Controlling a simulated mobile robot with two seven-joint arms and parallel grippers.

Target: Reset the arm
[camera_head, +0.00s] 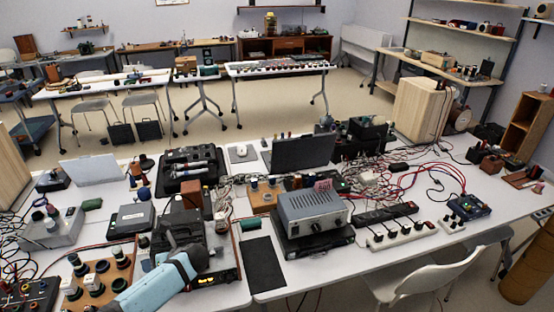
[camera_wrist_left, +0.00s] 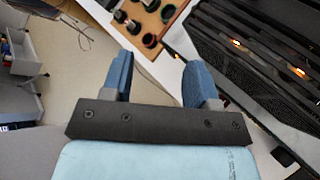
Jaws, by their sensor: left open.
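My left arm (camera_head: 160,283), light blue, comes in from the bottom left of the head view. Its gripper (camera_head: 172,238) is over the front of the table, in front of a dark grey device. In the left wrist view the gripper (camera_wrist_left: 155,72) has two blue fingers standing well apart, with nothing between them. Floor and the table's edge show beyond the fingers. My right gripper is not in view.
A wooden board with knobs (camera_head: 95,283) lies left of the arm. A silver amplifier (camera_head: 313,212) and a black mat (camera_head: 264,263) are to the right. Cables and power strips (camera_head: 402,236) crowd the right side. A white chair (camera_head: 420,275) stands in front.

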